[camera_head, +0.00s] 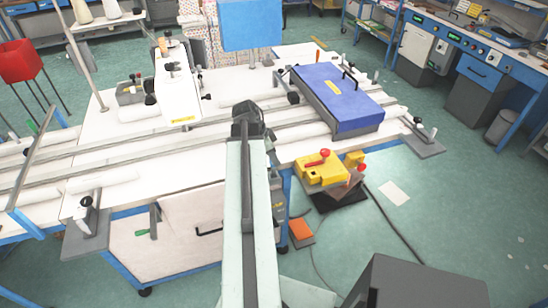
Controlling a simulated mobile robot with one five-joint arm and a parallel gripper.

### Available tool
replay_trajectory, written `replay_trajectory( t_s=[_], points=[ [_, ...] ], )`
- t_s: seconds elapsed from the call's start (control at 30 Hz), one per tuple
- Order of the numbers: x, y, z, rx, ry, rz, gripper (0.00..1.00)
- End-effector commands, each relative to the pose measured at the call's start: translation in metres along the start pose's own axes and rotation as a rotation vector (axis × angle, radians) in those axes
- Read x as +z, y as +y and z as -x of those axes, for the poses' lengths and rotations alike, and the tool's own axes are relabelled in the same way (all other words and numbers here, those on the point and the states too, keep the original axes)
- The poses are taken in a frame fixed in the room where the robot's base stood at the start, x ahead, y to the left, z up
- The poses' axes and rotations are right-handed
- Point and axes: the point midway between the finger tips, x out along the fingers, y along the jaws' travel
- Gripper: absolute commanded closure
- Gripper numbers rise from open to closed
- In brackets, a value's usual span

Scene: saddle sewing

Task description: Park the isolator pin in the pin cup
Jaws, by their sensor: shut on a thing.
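My gripper (250,120) is the dark end of my pale arm, over the front part of the white saddle machine bed. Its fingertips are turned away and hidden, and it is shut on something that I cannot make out. I cannot identify the isolator pin for certain. A yellow box (312,174) with a red lever (318,159) stands right of my arm, below the bed edge. Beside it are a small yellow block (355,158) and a red knob (362,168) on a grey-brown part. I cannot tell which part is the pin cup.
A blue-topped unit (338,95) sits on the rails (150,142) right of my gripper. A white sewing head (178,90) stands at left. A blue screen (250,25) rises behind. A grey box (420,285) stands at front right. The floor (450,200) at right is mostly clear.

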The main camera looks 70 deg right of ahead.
Motion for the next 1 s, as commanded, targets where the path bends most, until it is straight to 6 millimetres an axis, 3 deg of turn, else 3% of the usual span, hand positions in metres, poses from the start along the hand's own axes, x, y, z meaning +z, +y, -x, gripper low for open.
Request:
replay_trajectory(
  t_s=[1.0],
  points=[
    [0.008, 0.000, -0.022, 0.001, 0.000, -0.002, 1.00]
  ],
)
